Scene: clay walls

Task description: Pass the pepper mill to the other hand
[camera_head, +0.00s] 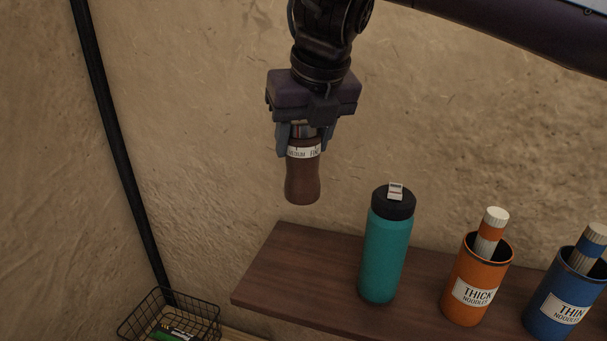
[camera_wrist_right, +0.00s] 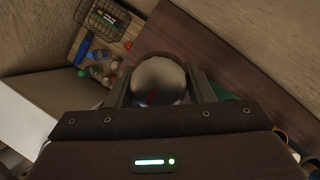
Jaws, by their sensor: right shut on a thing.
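The pepper mill (camera_head: 302,182) is brown with a white label band and hangs upright in my right gripper (camera_head: 304,143), high above the shelf's left part. The right gripper points down and its fingers are shut on the mill's upper end. In the right wrist view the mill's rounded silvery top (camera_wrist_right: 158,82) sits between the two fingers (camera_wrist_right: 160,90). The fingers partly hide the mill's upper end in the head view. My left gripper is in neither view.
A brown wooden shelf (camera_head: 270,272) holds a teal bottle (camera_head: 384,255), an orange noodle container (camera_head: 472,305) and a blue one (camera_head: 552,312). A black wire basket (camera_head: 205,310) stands lower left. The shelf's left end is bare. Clay walls stand behind and left.

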